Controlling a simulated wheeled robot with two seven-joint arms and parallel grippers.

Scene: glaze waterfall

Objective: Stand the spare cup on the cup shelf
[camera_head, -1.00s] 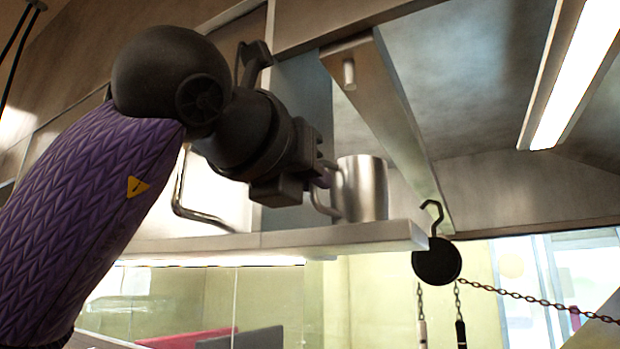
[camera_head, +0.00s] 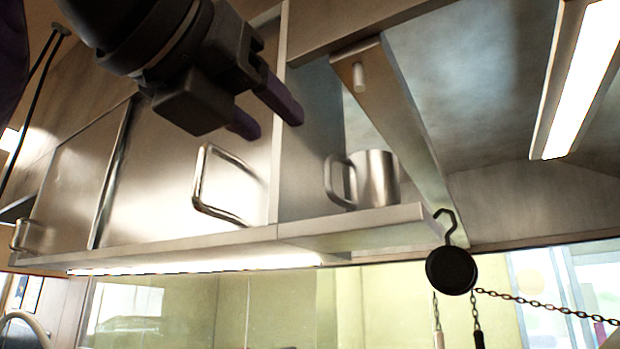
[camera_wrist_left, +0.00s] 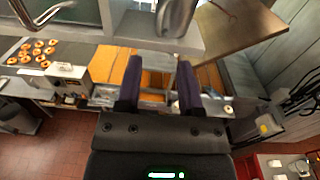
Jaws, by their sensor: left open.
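A shiny metal cup (camera_head: 375,180) stands upright on the cup shelf (camera_head: 350,223), near its right end, with its handle on the left side. My left gripper (camera_head: 265,112) is open and empty, up and to the left of the cup and clear of it, in front of the cabinet. Its two purple fingers are spread apart in the left wrist view (camera_wrist_left: 159,88), with nothing between them. My right gripper is not in view.
A cabinet door with a bar handle (camera_head: 205,185) is left of the cup. A black round weight on a hook (camera_head: 451,270), with chains, hangs at the shelf's right end. Doughnuts (camera_wrist_left: 38,50) lie on a counter far below.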

